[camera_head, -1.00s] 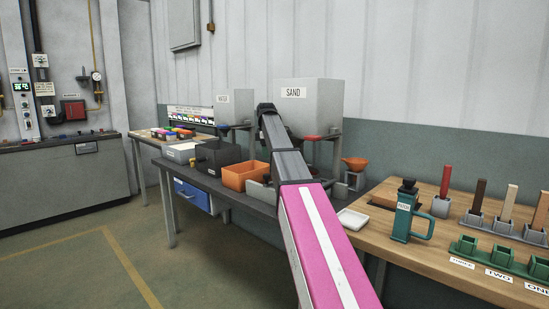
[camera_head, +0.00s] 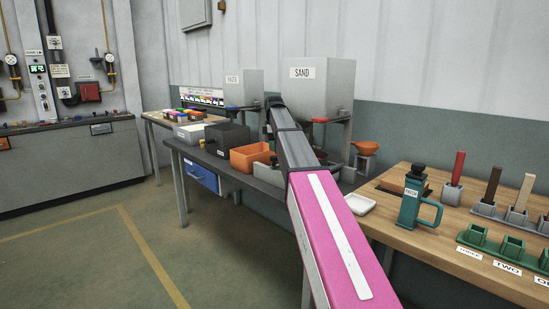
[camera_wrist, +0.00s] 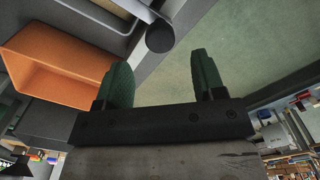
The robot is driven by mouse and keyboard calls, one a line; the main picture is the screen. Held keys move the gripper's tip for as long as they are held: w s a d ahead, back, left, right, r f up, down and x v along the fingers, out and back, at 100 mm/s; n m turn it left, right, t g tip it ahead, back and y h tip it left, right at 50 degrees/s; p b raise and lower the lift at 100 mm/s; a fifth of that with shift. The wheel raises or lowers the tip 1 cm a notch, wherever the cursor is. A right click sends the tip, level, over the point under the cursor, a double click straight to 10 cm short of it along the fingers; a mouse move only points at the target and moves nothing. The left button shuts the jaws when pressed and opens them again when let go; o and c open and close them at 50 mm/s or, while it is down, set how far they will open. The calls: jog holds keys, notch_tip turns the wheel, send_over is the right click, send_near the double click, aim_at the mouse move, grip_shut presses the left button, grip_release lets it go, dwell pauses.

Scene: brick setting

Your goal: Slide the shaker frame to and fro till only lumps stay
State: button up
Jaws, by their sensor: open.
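In the wrist view my gripper (camera_wrist: 160,62) shows two green fingers spread apart with nothing between them. A dark round knob (camera_wrist: 160,37) on a bar lies just beyond the fingertips, in line with the gap; I cannot tell whether they touch. Beside it at the top is part of a grey frame (camera_wrist: 60,14) with a pale interior, perhaps the shaker frame; most of it is cut off. In the head view my pink and grey arm reaches over the dark bench (camera_head: 268,188) and hides the gripper and most of what lies there.
An orange bin (camera_head: 250,158) stands close left of my arm, also large in the wrist view (camera_wrist: 60,60). A black box (camera_head: 227,139), a SAND hopper (camera_head: 320,90) and an orange funnel (camera_head: 366,147) stand around. A wooden table (camera_head: 450,238) with a green press (camera_head: 413,203) is at right.

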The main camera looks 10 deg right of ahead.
jog(key=shift+f, duration=2.8)
grip_shut()
jog(key=w+a, duration=0.1)
jog(key=w, duration=0.1)
jog(key=w+a, duration=0.2)
jog(key=w, duration=0.1)
jog(key=shift+w+a, duration=0.3)
jog(key=shift+a, duration=0.05)
jog(key=shift+s, duration=0.1)
grip_release()
